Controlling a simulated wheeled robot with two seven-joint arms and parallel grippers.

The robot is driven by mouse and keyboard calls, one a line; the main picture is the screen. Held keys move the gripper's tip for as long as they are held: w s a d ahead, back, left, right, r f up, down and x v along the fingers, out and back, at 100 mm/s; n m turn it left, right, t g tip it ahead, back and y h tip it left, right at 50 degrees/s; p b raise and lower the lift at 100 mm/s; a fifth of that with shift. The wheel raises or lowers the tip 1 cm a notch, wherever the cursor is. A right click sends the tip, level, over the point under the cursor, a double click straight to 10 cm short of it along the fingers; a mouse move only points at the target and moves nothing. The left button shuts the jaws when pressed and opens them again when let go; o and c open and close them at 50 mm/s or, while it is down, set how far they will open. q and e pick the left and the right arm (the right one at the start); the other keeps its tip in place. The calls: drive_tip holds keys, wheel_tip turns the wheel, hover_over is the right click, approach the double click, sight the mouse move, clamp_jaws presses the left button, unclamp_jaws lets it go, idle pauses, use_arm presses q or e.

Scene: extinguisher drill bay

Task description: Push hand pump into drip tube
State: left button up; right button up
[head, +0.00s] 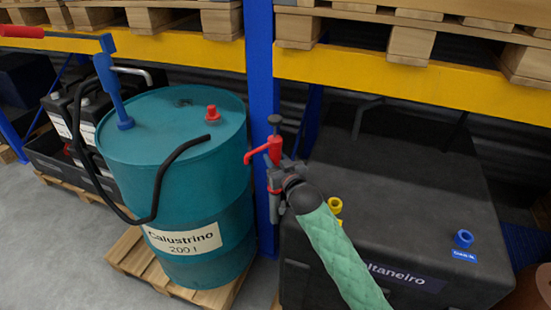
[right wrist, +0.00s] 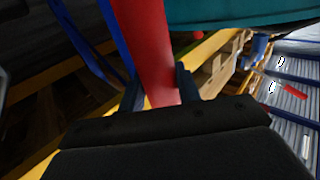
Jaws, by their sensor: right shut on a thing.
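The hand pump (head: 272,150) is red, with a dark knob on top, a red spout to the left and a grey lower end. My right gripper (head: 277,178) is shut on it and holds it roughly upright in the air, between the teal drum and the dark tank. In the right wrist view the pump's red body (right wrist: 148,50) stands between the fingers (right wrist: 158,92). A yellow ring-topped fitting (head: 335,205) and a blue one (head: 464,238) stand on the tank; I cannot tell which is the drip tube. My left gripper is not in view.
The dark tank (head: 400,150) sits under a yellow shelf beam (head: 400,88). A blue rack post (head: 260,60) stands behind the pump. The teal drum (head: 170,150), with a blue pump (head: 113,85), black hose and red cap (head: 212,113), stands on a pallet at left.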

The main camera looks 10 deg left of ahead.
drive_tip(key=shift+f, duration=0.75)
idle(0.8)
drive_tip(key=o, duration=1.2)
drive_tip(key=shift+c, duration=0.2)
drive_tip(key=shift+f, duration=0.1)
drive_tip(key=shift+s+d, duration=0.1)
drive_tip(key=p+v, duration=0.3)
drive_tip(key=v, duration=0.5)
drive_tip(key=shift+s+d, duration=0.2)
drive_tip(key=shift+s, duration=0.1)
idle(0.7)
